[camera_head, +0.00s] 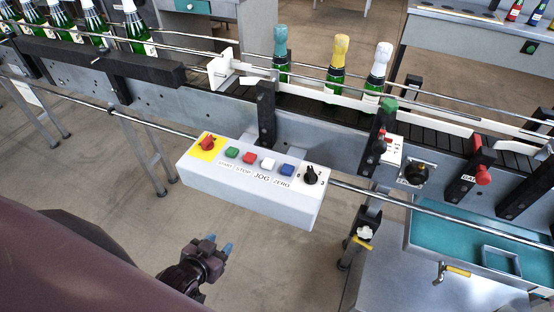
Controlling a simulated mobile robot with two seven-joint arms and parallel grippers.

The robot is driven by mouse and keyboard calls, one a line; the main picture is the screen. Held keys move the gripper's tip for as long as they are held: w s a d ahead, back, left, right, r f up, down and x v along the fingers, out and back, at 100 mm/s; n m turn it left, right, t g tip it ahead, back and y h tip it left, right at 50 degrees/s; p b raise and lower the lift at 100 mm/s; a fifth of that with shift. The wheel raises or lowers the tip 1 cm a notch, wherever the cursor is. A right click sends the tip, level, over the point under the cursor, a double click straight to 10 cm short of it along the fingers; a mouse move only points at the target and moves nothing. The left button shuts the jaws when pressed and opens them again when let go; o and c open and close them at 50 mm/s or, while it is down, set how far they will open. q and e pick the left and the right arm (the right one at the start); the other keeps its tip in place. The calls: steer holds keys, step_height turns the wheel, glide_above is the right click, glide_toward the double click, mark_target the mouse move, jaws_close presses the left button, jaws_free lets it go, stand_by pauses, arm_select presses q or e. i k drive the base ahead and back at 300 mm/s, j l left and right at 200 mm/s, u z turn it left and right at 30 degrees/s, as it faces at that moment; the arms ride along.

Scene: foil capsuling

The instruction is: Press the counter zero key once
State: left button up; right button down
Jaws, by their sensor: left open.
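The ZERO key (287,170) is a blue button on the sloped top of a white control box (250,198) at the front of the conveyor. It sits to the right of the white JOG key (268,163) and left of a black rotary knob (310,175). My left gripper (219,243) is in front of and below the box, with its two blue-tipped fingers apart and nothing between them. It is clear of the box and the key. My right gripper is out of view. I cannot make out a counter display.
A red emergency knob on yellow (208,142), a green START key (232,152) and a red STOP key (250,157) share the box. Several bottles stand on the conveyor (300,105) behind. A rail (400,201) runs beside the box. Open floor lies below it.

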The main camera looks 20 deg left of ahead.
mark_target(287, 169)
steer(key=i+j, duration=0.1)
steer(key=j, duration=0.5)
steer(key=i+j, duration=0.1)
steer(key=j, duration=1.05)
steer(key=i+z, duration=0.05)
steer(key=i, duration=0.05)
